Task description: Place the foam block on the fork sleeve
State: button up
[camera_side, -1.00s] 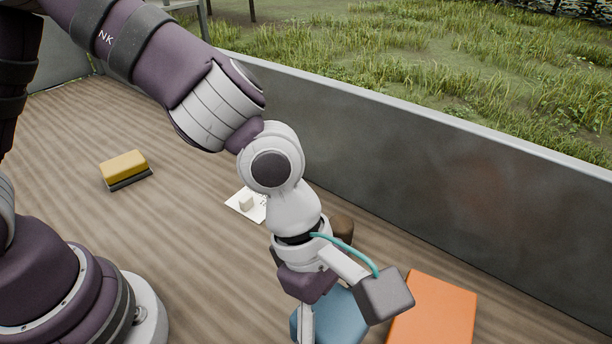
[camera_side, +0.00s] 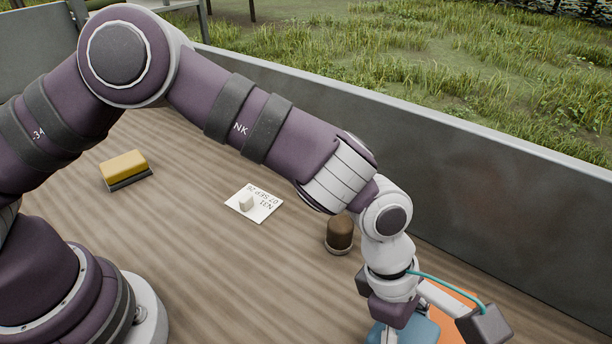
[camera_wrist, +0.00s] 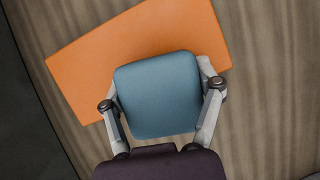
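The foam block, a blue block with rounded corners (camera_wrist: 158,95), is between the two fingers of my gripper (camera_wrist: 160,82) in the wrist view. The fingers press on its left and right sides. In the side view the blue block (camera_side: 424,330) shows only partly, at the bottom edge under my gripper (camera_side: 405,328). The fork sleeve, which I take to be the flat orange rectangle (camera_wrist: 85,62), lies behind the block in the wrist view, partly covered by it. In the side view the orange sleeve (camera_side: 455,299) is mostly hidden by my gripper. The gap between block and sleeve cannot be judged.
A brown domed object (camera_side: 340,233) stands left of my gripper. A white printed card (camera_side: 266,208) with a small white block (camera_side: 247,201) lies farther left. A yellow block with a dark base (camera_side: 124,166) is at far left. A grey wall (camera_side: 480,165) bounds the wooden floor behind.

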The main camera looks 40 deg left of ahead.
jog(key=o, duration=0.4)
jog(key=shift+o, duration=0.2)
jog(key=v, duration=1.2)
jog(key=s+a+r+m+t+y, duration=0.2)
jog(key=a+m, duration=0.7)
jog(key=a, duration=0.4)
jog(key=s+a+r+m+t+y, duration=0.2)
jog(key=s+a+r+m+t, duration=0.1)
jog(key=a+m, duration=0.6)
jog(key=a, duration=0.4)
jog(key=shift+s+r+t, duration=0.2)
jog(key=shift+s+t, duration=0.1)
